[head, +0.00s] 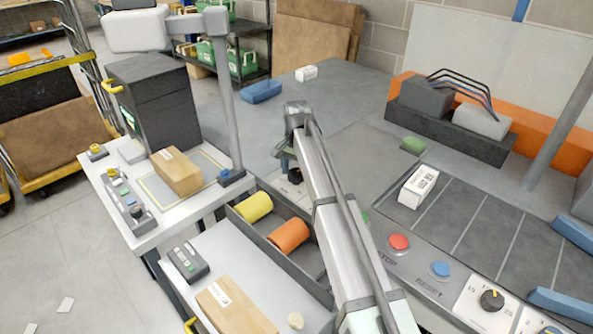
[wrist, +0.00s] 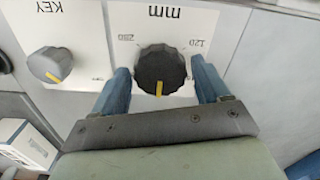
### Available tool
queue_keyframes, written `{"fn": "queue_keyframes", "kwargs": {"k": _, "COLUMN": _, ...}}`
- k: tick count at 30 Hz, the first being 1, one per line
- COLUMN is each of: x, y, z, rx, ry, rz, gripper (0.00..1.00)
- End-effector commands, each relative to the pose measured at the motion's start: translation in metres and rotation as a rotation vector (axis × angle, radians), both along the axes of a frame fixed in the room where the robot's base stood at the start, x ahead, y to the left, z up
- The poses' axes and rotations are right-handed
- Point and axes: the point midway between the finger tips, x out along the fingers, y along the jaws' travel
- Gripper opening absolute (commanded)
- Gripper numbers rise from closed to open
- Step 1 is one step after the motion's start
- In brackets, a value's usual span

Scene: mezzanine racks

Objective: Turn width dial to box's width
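In the wrist view, a black ridged dial (wrist: 160,70) sits on a white plate marked mm, 120 and 280. Its yellow pointer points toward the bottom of the picture, away from both numbers. My gripper (wrist: 158,76) is open, with one blue finger on each side of the dial. Small gaps seem to show between fingers and dial; contact is unclear. A white labelled box (head: 417,186) lies on the dark lined surface. A brown carton (head: 176,172) sits on the left bench. Which box is meant is unclear.
A grey KEY knob (wrist: 50,65) is left of the dial. The head view shows a black knob (head: 491,299) with a yellow pointer, a red button (head: 399,242) and a blue button (head: 440,269). Orange (head: 289,235) and yellow (head: 254,207) rolls lie in a trough.

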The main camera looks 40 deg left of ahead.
Motion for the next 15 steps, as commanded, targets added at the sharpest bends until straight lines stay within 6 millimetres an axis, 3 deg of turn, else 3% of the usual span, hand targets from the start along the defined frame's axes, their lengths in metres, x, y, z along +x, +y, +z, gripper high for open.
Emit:
{"fn": "queue_keyframes", "kwargs": {"k": 13, "x": 0.0001, "y": -0.0002, "z": 0.0001, "rx": 0.0, "ry": 0.0, "rz": 0.0, "gripper": 0.32}}
{"fn": "queue_keyframes", "kwargs": {"k": 15, "x": 0.0001, "y": -0.0002, "z": 0.0001, "rx": -0.001, "ry": 0.0, "rz": 0.0, "gripper": 0.3}}
